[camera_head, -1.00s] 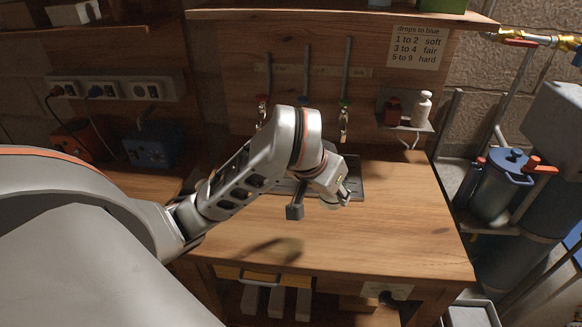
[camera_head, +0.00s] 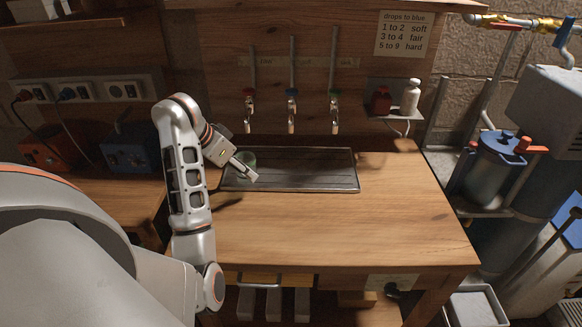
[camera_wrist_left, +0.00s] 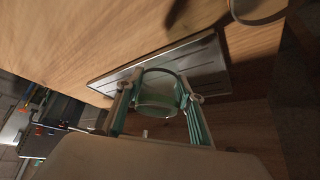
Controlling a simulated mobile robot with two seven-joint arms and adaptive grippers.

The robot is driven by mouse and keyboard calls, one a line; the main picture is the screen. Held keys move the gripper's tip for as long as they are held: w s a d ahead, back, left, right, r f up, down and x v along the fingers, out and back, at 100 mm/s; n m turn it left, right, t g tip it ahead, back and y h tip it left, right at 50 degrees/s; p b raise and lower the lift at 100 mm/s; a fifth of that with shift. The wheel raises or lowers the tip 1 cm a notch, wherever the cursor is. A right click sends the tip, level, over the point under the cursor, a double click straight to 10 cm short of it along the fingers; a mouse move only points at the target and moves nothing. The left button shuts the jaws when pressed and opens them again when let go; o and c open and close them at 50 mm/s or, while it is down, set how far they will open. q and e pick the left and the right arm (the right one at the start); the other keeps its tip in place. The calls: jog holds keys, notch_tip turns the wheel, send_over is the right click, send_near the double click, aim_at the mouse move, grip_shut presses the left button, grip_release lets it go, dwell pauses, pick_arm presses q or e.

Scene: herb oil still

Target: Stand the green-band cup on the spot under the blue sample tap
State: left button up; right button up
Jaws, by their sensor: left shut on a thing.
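The green-band cup (camera_head: 248,159), a clear glass with a green tint, is between the fingers of my left gripper (camera_head: 244,170). In the left wrist view the fingers close on both sides of the cup (camera_wrist_left: 158,92). The cup is at the left end of the dark drip tray (camera_head: 310,178), below the red tap (camera_head: 248,103). I cannot tell whether it touches the tray. The blue sample tap (camera_head: 292,108) is to the cup's right, in the middle of three taps. The tray under it is bare; no spot mark is clear. My right gripper is out of view.
The green tap (camera_head: 335,110) is right of the blue one. A small shelf (camera_head: 397,113) holds a white bottle (camera_head: 411,95) and a dark red one (camera_head: 381,100). The wooden bench top (camera_head: 390,215) is clear in front and right of the tray.

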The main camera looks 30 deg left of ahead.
pick_arm(q)
jog(key=shift+a+f, duration=0.1)
jog(key=shift+f, duration=0.2)
jog(key=w+d+b, duration=0.1)
jog(key=w, duration=0.4)
jog(key=w+d+b, duration=0.1)
jog(key=w, duration=0.5)
jog(key=w+d+b, duration=0.1)
jog(key=w+d, duration=0.1)
jog(key=w, duration=0.4)
jog(key=shift+w, duration=0.1)
jog(key=shift+f, duration=1.8)
jog(key=shift+f+b, duration=0.25)
jog(key=shift+b, duration=0.1)
jog(key=o, duration=1)
jog(key=shift+o, duration=0.2)
